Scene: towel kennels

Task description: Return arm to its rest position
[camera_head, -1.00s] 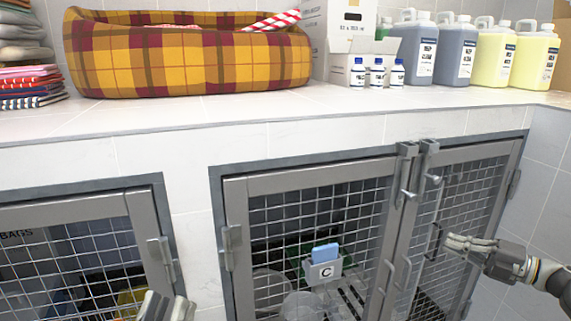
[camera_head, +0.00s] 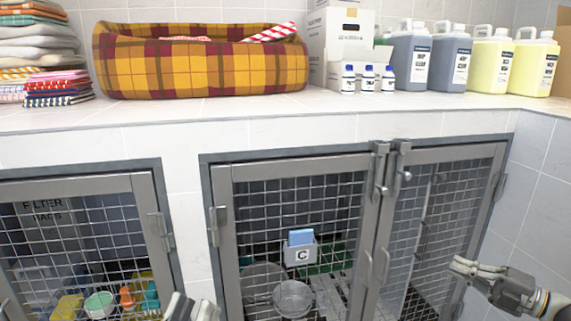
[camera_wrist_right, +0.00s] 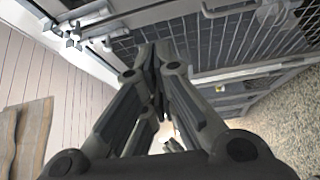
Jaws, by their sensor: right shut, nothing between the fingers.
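My right gripper (camera_head: 474,268) is shut and empty in front of the right-hand mesh kennel door (camera_head: 440,220), its arm coming in from the lower right. Its shut fingers (camera_wrist_right: 156,75) also show in the right wrist view, with door bars and mesh beyond them. My left gripper (camera_head: 190,308) shows only in part at the bottom edge, left of the middle kennel door (camera_head: 300,190).
The kennel doors appear closed, with latches (camera_head: 390,165) and handles sticking out. A plaid pet bed (camera_head: 200,65), folded towels (camera_head: 35,45), several jugs (camera_head: 455,60) and small bottles (camera_head: 367,80) stand on the counter (camera_head: 250,112). The wall (camera_head: 540,190) is at right.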

